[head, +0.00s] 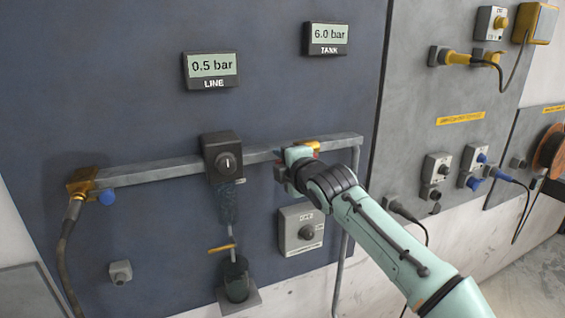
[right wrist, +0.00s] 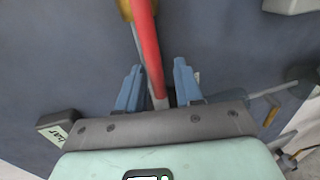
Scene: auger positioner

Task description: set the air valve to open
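The air valve has a red lever (right wrist: 146,45) and a brass body, which shows at the top of the right wrist view (right wrist: 126,10). In the head view the brass part (head: 306,144) sits on the grey pipe, mostly hidden behind my right gripper (head: 284,168). In the right wrist view the lever runs between the two blue fingers of my right gripper (right wrist: 158,88). The fingers stand apart on either side of it. A gap shows on the right side of the lever, so it does not look clamped. My left gripper is not in view.
The line display (head: 211,69) reads 0.5 bar and the tank display (head: 325,38) reads 6.0 bar. A dark regulator box (head: 222,157) sits on the pipe (head: 150,172) left of my gripper. A grey knob box (head: 301,229) is below my gripper.

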